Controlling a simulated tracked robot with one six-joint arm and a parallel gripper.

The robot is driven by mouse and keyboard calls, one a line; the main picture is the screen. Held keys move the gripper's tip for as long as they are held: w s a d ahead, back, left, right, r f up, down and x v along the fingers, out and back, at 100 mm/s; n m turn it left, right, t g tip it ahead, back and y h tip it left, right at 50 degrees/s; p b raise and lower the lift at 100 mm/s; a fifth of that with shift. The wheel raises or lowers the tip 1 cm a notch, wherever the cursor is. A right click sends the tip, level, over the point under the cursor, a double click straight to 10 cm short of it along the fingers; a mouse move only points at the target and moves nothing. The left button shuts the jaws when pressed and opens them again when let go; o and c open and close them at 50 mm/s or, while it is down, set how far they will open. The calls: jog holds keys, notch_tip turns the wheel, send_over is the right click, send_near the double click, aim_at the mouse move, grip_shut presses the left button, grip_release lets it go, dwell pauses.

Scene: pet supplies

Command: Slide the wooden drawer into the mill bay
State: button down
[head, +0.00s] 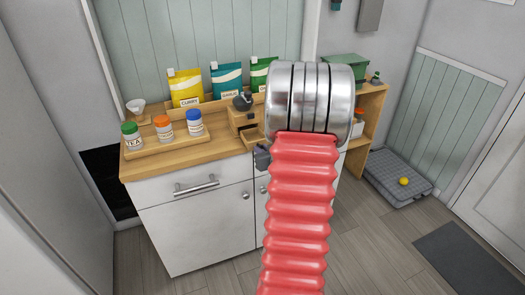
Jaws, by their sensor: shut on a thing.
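The mill (241,119) is a small wooden box with a dark grinder top, standing on the wooden counter left of my arm. The wooden drawer (252,136) shows at the front of the mill, sticking out toward me, with its right part hidden behind my arm. My gripper (262,156) is a grey piece beside my red ribbed arm, just below the drawer at the counter's front edge. It is shut on the drawer, though my arm hides most of the contact. How far the drawer sits inside the bay cannot be told.
A wooden tray (166,143) with several capped jars is on the counter's left. Yellow, teal and green pouches (186,88) stand behind. A white cup (136,107) is at the far left. A shelf unit (368,105) and a grey mat with a yellow ball (404,181) are right.

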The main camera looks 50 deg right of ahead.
aim_at(250, 133)
jog(key=shift+w+d, duration=0.9)
jog(key=shift+w, duration=0.6)
jog(key=shift+w+d, duration=0.9)
jog(key=shift+w, duration=0.65)
jog(key=shift+w+d, duration=0.9)
jog(key=shift+w, duration=0.6)
jog(key=c, duration=1.5)
grip_release()
jog(key=shift+c, duration=0.2)
jog(key=shift+s, duration=0.15)
jog(key=v, duration=1.3)
jog(key=shift+s+a, duration=0.15)
jog(key=shift+s, duration=0.05)
jog(key=shift+r, duration=0.1)
